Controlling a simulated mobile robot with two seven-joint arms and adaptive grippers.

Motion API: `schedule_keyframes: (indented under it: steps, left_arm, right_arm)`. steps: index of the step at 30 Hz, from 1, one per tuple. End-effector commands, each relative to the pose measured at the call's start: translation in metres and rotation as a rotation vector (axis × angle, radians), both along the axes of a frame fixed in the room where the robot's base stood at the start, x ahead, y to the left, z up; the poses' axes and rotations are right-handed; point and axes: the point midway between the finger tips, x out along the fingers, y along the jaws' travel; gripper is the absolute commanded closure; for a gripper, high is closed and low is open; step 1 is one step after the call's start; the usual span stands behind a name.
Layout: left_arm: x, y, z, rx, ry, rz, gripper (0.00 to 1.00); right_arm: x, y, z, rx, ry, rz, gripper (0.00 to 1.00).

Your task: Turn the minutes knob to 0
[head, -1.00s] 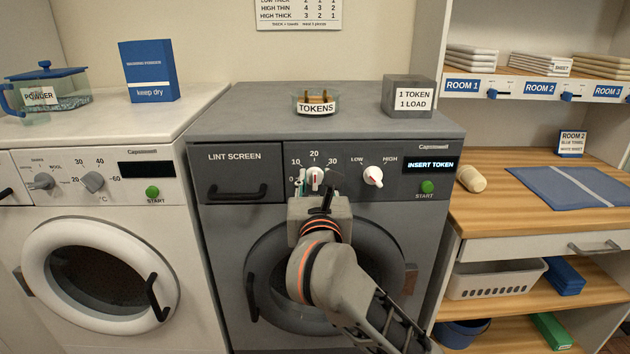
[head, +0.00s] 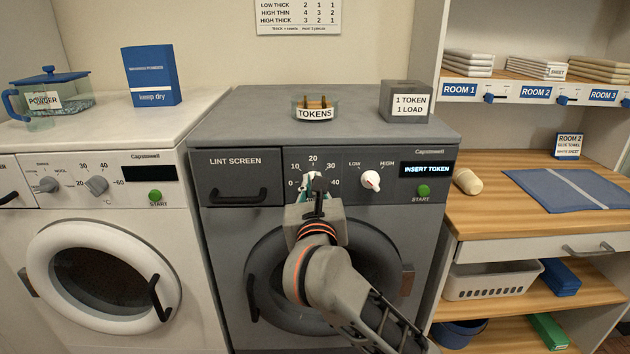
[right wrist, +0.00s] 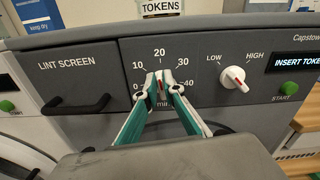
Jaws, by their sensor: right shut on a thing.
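The minutes knob (right wrist: 161,92) is on the grey dryer's front panel, with a scale of 0 to 40 around it in the right wrist view. Its red mark points up, near 20. My right gripper (right wrist: 161,80) is shut on the knob, one green-sided finger on each side. In the head view my right gripper (head: 313,184) and arm cover most of the knob. My left gripper is not in view.
The white low/high knob (head: 371,180) and green start button (head: 423,191) sit to the right. The display (head: 428,170) reads INSERT TOKEN. The lint screen handle (head: 236,197) is to the left. A tokens dish (head: 316,113) and token box (head: 407,100) stand on top.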

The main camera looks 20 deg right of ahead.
Motion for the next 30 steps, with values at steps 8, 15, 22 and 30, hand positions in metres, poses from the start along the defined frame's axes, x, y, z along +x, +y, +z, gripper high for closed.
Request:
schedule_keyframes:
  steps: [8, 15, 22, 30]
  left_arm:
    - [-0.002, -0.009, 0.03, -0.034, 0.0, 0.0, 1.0]
    - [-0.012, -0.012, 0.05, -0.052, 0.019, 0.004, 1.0]
    - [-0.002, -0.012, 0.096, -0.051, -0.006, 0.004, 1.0]
    - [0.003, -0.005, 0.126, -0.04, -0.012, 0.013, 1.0]
  right_arm:
    - [0.0, 0.004, 0.007, -0.233, 0.067, 0.0, 1.0]
    - [0.001, 0.007, 0.004, -0.453, 0.134, 0.0, 1.0]
    - [0.002, 0.009, -0.001, -0.662, 0.198, 0.003, 1.0]
    - [0.003, 0.012, -0.007, -0.908, 0.267, 0.003, 1.0]
